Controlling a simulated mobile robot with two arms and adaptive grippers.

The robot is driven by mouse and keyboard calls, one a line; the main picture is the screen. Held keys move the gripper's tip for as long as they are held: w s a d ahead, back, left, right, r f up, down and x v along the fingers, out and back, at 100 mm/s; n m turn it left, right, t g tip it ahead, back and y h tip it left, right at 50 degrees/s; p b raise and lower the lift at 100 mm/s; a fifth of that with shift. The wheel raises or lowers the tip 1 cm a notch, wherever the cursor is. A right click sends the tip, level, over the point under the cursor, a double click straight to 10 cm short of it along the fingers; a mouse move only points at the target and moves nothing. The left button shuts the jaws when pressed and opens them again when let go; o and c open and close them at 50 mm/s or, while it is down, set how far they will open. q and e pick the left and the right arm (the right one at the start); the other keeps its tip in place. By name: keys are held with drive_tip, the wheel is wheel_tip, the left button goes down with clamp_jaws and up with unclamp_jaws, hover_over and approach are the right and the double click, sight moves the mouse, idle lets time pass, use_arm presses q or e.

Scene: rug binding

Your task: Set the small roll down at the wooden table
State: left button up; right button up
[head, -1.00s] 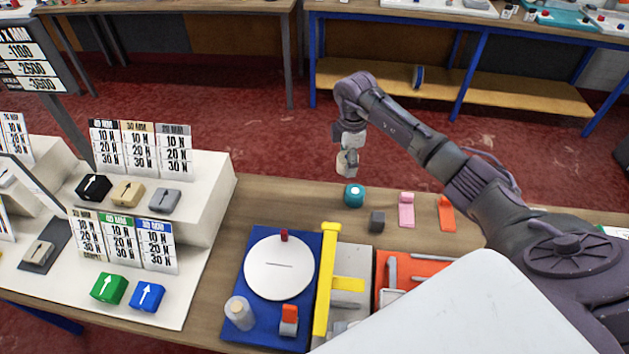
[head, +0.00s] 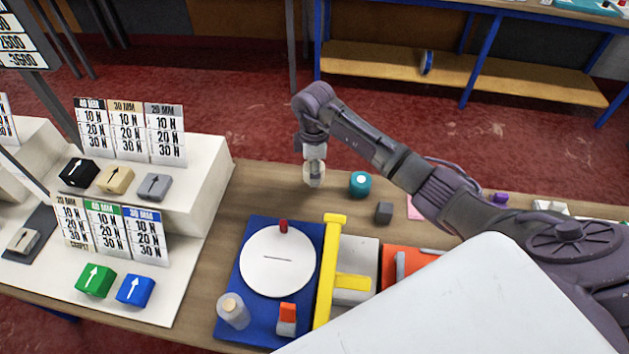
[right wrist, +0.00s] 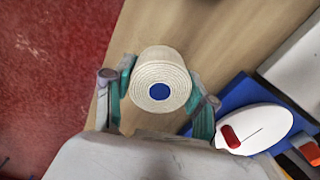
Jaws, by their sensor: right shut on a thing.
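The small roll (right wrist: 160,79) is cream-coloured with a blue core. In the right wrist view it sits between the two fingers of my right gripper (right wrist: 160,90), which is shut on it. In the head view the roll (head: 314,173) hangs under my right gripper (head: 314,165), near the far edge of the wooden table (head: 270,197). It looks to be over the table top; I cannot tell whether it touches the wood. My left gripper is not in view.
A teal roll (head: 360,184) and a dark grey block (head: 384,212) stand right of the held roll. A blue board with a white disc (head: 277,260) and a yellow T-shaped tool (head: 327,270) lie nearer. A white stepped display (head: 205,200) stands left. Bare wood lies between.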

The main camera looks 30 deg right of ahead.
wheel_tip(320, 180, down, 4)
drive_tip(key=b, duration=0.3)
drive_tip(key=shift+r, duration=0.15)
drive_tip(key=shift+f, duration=0.2)
drive_tip(key=o, duration=1.2)
drive_tip(key=shift+r, duration=0.15)
